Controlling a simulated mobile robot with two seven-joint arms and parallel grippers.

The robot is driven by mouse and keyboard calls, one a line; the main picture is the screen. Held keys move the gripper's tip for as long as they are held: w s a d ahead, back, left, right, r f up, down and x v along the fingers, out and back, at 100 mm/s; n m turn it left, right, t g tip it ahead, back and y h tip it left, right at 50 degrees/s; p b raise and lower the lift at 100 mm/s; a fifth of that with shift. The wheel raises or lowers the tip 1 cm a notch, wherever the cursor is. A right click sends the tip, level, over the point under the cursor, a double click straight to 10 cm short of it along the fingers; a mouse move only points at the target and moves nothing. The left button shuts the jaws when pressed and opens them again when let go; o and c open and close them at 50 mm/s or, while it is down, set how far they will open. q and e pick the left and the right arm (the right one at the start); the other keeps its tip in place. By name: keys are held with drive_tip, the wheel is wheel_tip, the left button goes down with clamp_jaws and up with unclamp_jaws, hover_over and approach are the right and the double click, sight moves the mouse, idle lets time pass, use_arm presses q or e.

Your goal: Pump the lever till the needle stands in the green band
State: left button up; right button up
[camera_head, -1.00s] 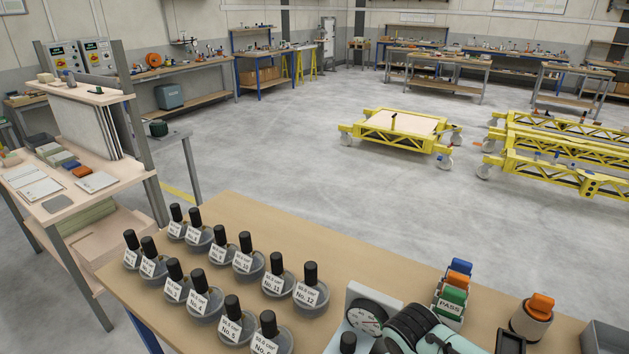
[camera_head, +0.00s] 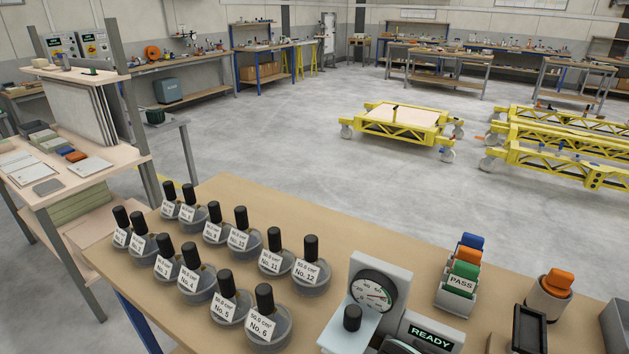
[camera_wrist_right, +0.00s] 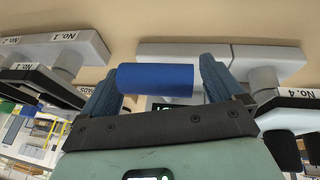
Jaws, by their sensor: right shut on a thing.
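The gauge (camera_head: 373,291) sits on a pale upright panel at the front of the bench in the head view. Its dial is white with a dark rim. The dial is too small to tell where the needle stands against a green band. A black knob (camera_head: 352,318) stands in front of it, and a display beside it (camera_head: 430,336) reads READY. In the right wrist view my right gripper (camera_wrist_right: 158,85) is shut on a blue cylindrical grip (camera_wrist_right: 155,80), which lies crosswise between its fingers. The rest of the lever is hidden. My left gripper is out of view.
Several numbered flasks with black stoppers (camera_head: 228,285) stand left of the gauge. A rack of coloured stamps or tags (camera_head: 462,278), an orange-topped holder (camera_head: 550,293) and a black frame (camera_head: 528,330) stand to its right. Bare bench top (camera_head: 345,228) lies behind the gauge.

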drive_tip(key=shift+s+f+t+h+b, duration=0.2)
drive_tip(key=shift+f+t+h+b, duration=0.2)
drive_tip(key=shift+f+b, duration=0.4)
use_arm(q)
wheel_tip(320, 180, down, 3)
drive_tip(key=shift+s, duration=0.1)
use_arm(e)
drive_tip(key=shift+r, duration=0.15)
drive_tip(key=f+t+b, duration=0.1)
drive_tip(key=b, duration=0.2)
drive_tip(key=shift+f, duration=0.35)
drive_tip(key=shift+r+h, duration=0.2)
drive_tip(key=shift+h, duration=0.1)
wheel_tip(320, 180, up, 3)
drive_tip(key=g+p, duration=0.1)
drive_tip(key=p, duration=0.1)
drive_tip(key=y+p, duration=0.1)
drive_tip(key=p, duration=0.2)
drive_tip(key=shift+w+d+f+g, duration=0.1)
drive_tip(key=shift+f+g, duration=0.1)
drive_tip(key=shift+g, duration=0.2)
use_arm(q)
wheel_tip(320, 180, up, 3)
drive_tip(key=shift+p, duration=0.45)
use_arm(e)
drive_tip(key=shift+w, duration=0.1)
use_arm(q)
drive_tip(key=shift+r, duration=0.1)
use_arm(e)
drive_tip(key=shift+r, duration=0.1)
